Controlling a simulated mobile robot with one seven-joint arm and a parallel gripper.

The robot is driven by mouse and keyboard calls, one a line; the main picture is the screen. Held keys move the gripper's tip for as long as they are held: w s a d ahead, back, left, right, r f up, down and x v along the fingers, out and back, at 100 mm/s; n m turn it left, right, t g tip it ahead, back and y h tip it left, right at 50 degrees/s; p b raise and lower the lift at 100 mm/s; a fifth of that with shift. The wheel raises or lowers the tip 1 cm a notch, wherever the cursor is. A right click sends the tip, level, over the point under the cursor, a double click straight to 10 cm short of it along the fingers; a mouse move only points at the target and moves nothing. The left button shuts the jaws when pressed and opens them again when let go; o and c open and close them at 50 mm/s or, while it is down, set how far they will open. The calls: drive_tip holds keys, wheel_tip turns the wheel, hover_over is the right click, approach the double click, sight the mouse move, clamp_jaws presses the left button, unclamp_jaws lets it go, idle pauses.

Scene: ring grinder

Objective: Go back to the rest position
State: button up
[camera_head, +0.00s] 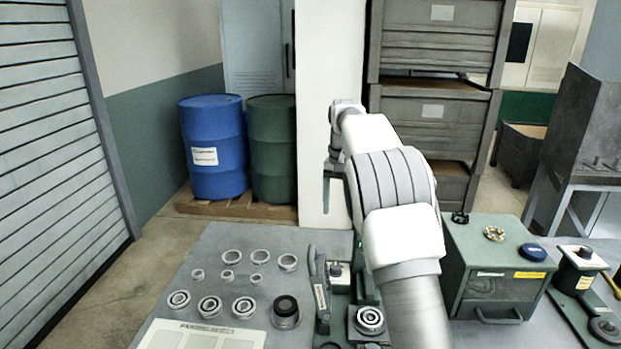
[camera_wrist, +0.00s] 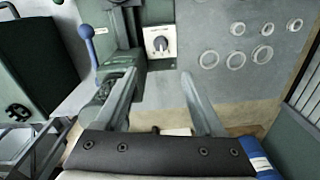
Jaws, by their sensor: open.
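My gripper (camera_head: 328,195) hangs fingers-down in front of the pale pillar, above the back edge of the grey table (camera_head: 215,260). In the wrist view my gripper (camera_wrist: 160,76) is open, with nothing between its two fingers. The ring grinder (camera_head: 340,285) stands on the table below my arm, partly hidden by it. A bearing-like ring (camera_head: 370,320) sits on its front part. In the wrist view a lever with a blue knob (camera_wrist: 86,32) and a dial plate (camera_wrist: 160,42) show beyond the fingers.
Several loose rings and bearings (camera_head: 210,308) lie on the table's left. A green drawer box (camera_head: 495,270) stands right of my arm, with a brass ring (camera_head: 494,233) and a blue disc (camera_head: 533,252) on top. Blue (camera_head: 214,150) and green (camera_head: 271,150) drums stand behind the table.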

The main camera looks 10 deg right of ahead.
drive_tip(key=s+r+n+t, duration=0.1)
drive_tip(key=s+r+t, duration=0.1)
drive_tip(key=s+r, duration=0.6)
drive_tip(key=s+r+n+t, duration=0.1)
drive_tip(key=s+r, duration=0.4)
drive_tip(key=s, duration=0.7)
drive_tip(key=s+f+n+t, duration=0.1)
drive_tip(key=s+f, duration=0.2)
drive_tip(key=s, duration=0.6)
drive_tip(key=s+f+n+t, duration=0.1)
drive_tip(key=s+f, duration=0.3)
drive_tip(key=s, duration=0.6)
drive_tip(key=shift+s+a, duration=0.3)
drive_tip(key=shift+d, duration=0.15)
